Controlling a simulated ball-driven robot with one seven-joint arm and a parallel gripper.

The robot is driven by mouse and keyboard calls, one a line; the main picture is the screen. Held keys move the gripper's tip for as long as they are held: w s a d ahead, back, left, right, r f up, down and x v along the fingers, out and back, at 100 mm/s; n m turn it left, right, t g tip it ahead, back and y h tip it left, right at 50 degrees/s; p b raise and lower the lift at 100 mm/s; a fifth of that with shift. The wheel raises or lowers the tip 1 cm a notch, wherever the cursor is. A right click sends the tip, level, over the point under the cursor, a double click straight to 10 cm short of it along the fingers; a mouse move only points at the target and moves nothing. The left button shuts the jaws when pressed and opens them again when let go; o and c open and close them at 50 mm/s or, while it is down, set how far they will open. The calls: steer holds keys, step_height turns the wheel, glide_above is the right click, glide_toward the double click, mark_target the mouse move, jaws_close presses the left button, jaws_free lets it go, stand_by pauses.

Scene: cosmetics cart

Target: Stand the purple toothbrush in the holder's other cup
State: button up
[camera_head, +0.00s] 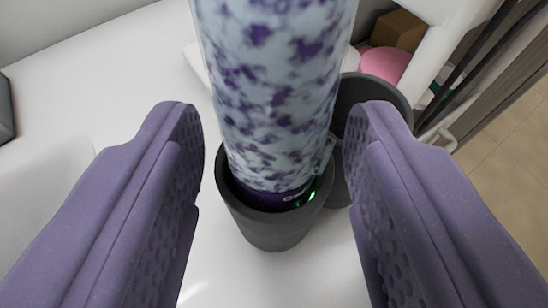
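The purple toothbrush (270,90) is a thick, pale handle mottled with purple. Its top is cut off by the upper picture edge. Its dark purple base, with a small green light, sits inside the near dark grey cup (268,229) of the holder. The holder's other cup (372,92) is behind and to the right, partly hidden by the toothbrush and my right finger; the part of its inside that shows looks empty. My gripper (277,125) is open, with one purple finger on each side of the toothbrush. Gaps show between both fingers and the handle.
Behind the other cup are a pink round thing (386,64) and a brown box (398,30). A white rail (433,50) runs at the right, with tiled floor (515,160) beyond.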

steer(key=shift+o, duration=0.5)
steer(key=shift+s, duration=0.1)
steer(key=p+v, duration=0.2)
steer(key=v, duration=0.5)
steer(key=shift+s, duration=0.35)
steer(key=shift+r, duration=0.15)
